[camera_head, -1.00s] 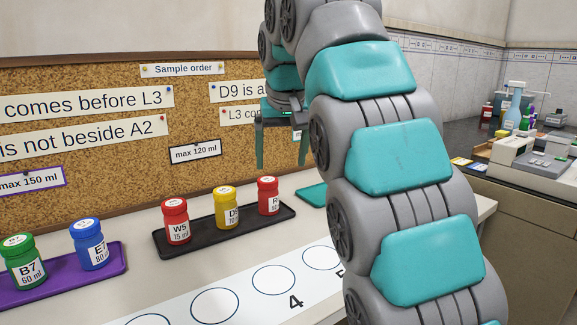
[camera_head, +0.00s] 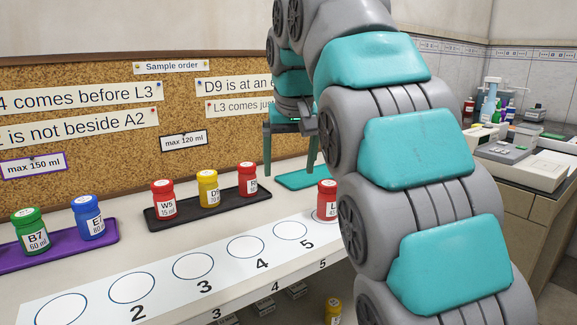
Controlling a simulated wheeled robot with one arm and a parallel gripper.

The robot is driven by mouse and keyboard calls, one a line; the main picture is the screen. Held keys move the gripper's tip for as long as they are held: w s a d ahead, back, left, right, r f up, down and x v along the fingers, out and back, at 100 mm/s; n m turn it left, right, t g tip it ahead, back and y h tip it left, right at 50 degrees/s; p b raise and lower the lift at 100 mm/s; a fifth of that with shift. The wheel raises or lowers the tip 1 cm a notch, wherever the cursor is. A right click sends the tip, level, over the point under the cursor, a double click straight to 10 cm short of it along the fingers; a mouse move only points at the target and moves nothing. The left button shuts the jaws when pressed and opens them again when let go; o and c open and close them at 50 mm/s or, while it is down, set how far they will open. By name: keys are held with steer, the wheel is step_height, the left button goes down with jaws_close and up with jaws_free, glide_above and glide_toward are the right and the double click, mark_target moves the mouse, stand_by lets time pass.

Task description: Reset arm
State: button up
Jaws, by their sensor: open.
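My gripper (camera_head: 290,165) hangs in front of the corkboard, above the teal tray, with its two fingers apart and nothing between them. My large grey and teal arm fills the right of the middle and hides part of the bench. A red bottle marked L (camera_head: 327,198) stands on the white numbered strip, just right of circle 5, partly beside my arm. The black tray (camera_head: 180,222) holds bottle W5 (camera_head: 164,201), yellow bottle D9 (camera_head: 208,188) and another red bottle (camera_head: 247,179). Green bottle B7 (camera_head: 30,231) and blue bottle E7 (camera_head: 88,217) stand on the purple tray (camera_head: 62,251).
The white strip (camera_head: 110,268) has several empty circles. The teal tray (camera_head: 300,180) looks empty where visible. A yellow bottle (camera_head: 333,311) shows below the bench edge. A side counter (camera_head: 535,200) at right carries equipment and bottles. The corkboard (camera_head: 100,130) stands behind.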

steer(key=s+d+f+g, duration=0.2)
steer(key=s+d+f, duration=0.3)
steer(key=s+f, duration=0.5)
steer(key=s+d+f+m+g, duration=0.1)
steer(key=s+d+f, duration=0.4)
steer(key=s+f, duration=0.5)
steer(key=s+d+f+m+g, duration=0.1)
steer(key=s+d+f, duration=0.3)
steer(key=s+f, duration=0.6)
steer(key=s+g, duration=0.1)
steer(key=s, duration=0.4)
steer(key=shift+s+d+f+g+h, duration=0.15)
steer(key=shift+s+d+g+h, duration=0.15)
steer(key=shift+s+d+g, duration=0.1)
